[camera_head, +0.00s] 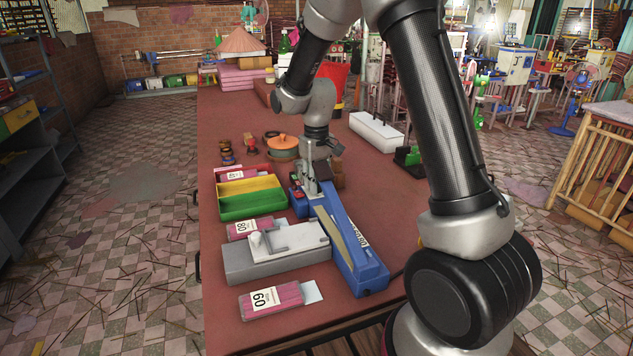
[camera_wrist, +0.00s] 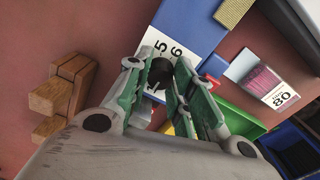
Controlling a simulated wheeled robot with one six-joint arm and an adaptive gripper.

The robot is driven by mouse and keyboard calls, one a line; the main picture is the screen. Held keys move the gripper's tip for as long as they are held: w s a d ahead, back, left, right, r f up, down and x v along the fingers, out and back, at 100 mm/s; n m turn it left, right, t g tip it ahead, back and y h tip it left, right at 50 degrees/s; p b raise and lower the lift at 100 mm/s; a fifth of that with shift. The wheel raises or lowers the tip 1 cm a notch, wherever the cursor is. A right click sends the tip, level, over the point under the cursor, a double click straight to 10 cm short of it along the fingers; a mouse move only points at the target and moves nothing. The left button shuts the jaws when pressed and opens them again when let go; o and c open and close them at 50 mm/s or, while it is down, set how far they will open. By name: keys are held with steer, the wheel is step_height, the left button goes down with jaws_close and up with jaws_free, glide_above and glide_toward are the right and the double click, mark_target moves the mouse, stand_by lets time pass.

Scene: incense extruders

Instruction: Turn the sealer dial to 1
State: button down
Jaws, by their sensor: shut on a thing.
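The blue sealer (camera_head: 362,262) lies lengthwise on the red-brown table, with its far end under my gripper (camera_head: 311,190). In the wrist view, the sealer's blue body (camera_wrist: 192,22) carries a white dial plate (camera_wrist: 152,42) with the numbers 5 and 6 readable. The black dial knob (camera_wrist: 161,70) sits between the fingertips of my gripper (camera_wrist: 160,78), which is shut on it. The fingers and knob cover the rest of the scale, and I cannot tell which number the knob points to. In the head view the dial is hidden by the gripper.
Yellow and green trays (camera_head: 252,204) stand close left of the gripper. A grey box with a white top (camera_head: 245,268) lies beside the sealer, with a pink pack marked 60 (camera_head: 272,299) in front. Wooden blocks (camera_wrist: 62,92) lie on the other side. A white box (camera_head: 376,131) stands farther back.

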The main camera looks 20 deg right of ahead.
steer(key=shift+w+n, duration=0.1)
steer(key=shift+n, duration=1)
steer(key=c, duration=1.2)
jaws_free()
steer(key=shift+r, duration=0.1)
step_height(320, 180, up, 12)
